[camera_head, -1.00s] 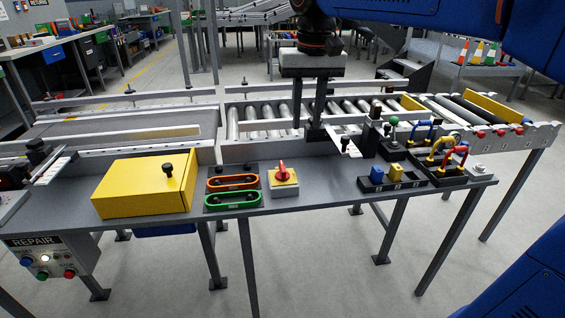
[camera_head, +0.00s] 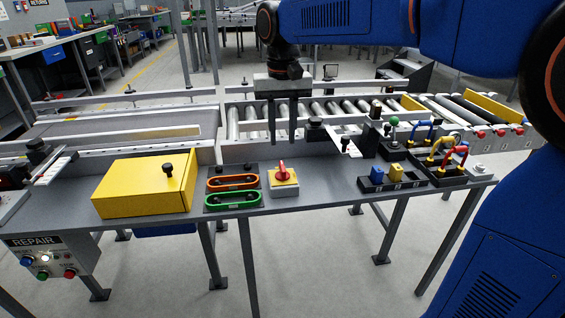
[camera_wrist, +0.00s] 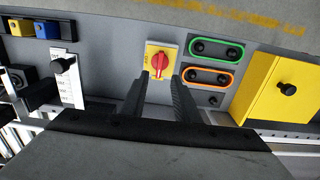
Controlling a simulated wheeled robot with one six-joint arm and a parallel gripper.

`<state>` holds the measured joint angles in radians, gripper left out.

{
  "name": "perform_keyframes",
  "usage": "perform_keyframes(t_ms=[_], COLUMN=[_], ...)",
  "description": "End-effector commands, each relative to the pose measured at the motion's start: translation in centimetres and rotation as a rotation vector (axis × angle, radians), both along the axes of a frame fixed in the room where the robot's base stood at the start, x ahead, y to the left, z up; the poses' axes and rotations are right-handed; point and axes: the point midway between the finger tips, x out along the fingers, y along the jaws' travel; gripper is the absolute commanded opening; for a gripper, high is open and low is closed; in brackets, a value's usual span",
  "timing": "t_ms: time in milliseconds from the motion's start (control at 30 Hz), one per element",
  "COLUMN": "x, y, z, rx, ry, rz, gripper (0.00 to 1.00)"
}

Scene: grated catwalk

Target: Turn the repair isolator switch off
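The repair isolator switch (camera_head: 283,175) is a yellow box with a red rotary knob on the grey bench, right of the orange and green handles. In the wrist view the isolator knob (camera_wrist: 159,62) appears just beyond and between my finger tips. My gripper (camera_head: 283,140) hangs above the rear of the bench, fingers pointing down, behind and above the switch. Its two fingers (camera_wrist: 160,88) are spread with nothing between them. The gripper is not touching the switch.
A yellow box with a black knob (camera_head: 145,188) stands left of the orange handle (camera_head: 232,182) and green handle (camera_head: 232,199). To the right are a white lever plate (camera_head: 346,143) and a dark tray with blue and yellow blocks (camera_head: 392,184). A roller conveyor (camera_head: 250,122) runs behind.

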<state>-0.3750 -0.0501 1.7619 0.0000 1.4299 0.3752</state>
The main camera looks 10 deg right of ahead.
Motion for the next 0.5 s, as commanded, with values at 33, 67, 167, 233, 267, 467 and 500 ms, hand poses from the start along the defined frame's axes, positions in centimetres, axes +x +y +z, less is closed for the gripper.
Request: perform_keyframes(t_ms=[33,67,167,233,267,467,500], x=[-0.1,-0.1,-0.1,-0.1,-0.1,0.0,0.0], y=[0.0,0.0,0.0,0.0,0.0,0.0,0.0], z=[-0.9,-1.5,-3.2,-4.5,-5.0,-7.7,-8.0], rx=[-0.001,-0.001,-0.001,-0.001,-0.001,-0.001,-0.001], ry=[0.003,0.002,0.003,0.002,0.003,0.002,0.002], rz=[0.000,0.000,0.000,0.000,0.000,0.000,0.000], gripper=[0.28,0.28,0.28,0.28,0.28,0.28,0.28])
